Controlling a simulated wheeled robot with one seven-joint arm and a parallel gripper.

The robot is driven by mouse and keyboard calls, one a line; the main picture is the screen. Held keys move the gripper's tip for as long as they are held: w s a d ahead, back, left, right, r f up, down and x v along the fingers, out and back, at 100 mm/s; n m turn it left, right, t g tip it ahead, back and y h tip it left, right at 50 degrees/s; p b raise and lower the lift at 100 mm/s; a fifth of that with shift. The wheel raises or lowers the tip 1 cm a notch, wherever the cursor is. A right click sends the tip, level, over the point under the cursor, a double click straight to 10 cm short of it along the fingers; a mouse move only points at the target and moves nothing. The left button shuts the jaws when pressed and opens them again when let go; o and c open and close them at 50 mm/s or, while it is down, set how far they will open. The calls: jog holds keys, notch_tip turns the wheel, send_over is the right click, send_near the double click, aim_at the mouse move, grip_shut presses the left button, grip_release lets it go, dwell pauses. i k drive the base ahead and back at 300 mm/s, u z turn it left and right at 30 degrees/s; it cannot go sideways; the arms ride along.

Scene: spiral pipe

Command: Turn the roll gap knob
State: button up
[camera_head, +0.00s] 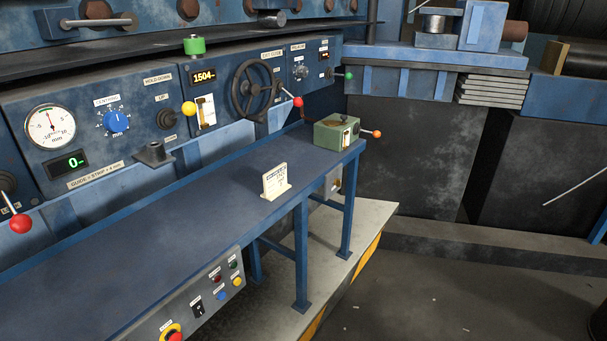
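No label that clearly reads "roll gap" can be made out, so I cannot tell for sure which knob it is. A blue round knob (116,121) with a numbered scale sits on the left panel, beside a white round dial (50,127). A dark knob (166,118) is to its right, under a "hold down" label. A small grey knob (300,72) with markings is on the far right panel, under a label too small to read surely. A black handwheel (256,91) stands left of it. My gripper is not in view.
A blue bench (190,200) runs below the panels, with a small sign (276,182) and a green box (337,132) with an orange-knobbed lever. Red-, yellow- and green-knobbed levers stick out from the panels. Open floor (440,290) lies at lower right.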

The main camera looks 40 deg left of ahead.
aim_at(301, 71)
jog(key=i, duration=0.3)
jog(key=u, duration=1.9)
jog(key=k, duration=0.4)
jog(key=z, duration=0.9)
jog(key=i, duration=1.85)
jog(key=u, duration=1.25)
jog(key=i, duration=0.65)
jog(key=u, duration=0.6)
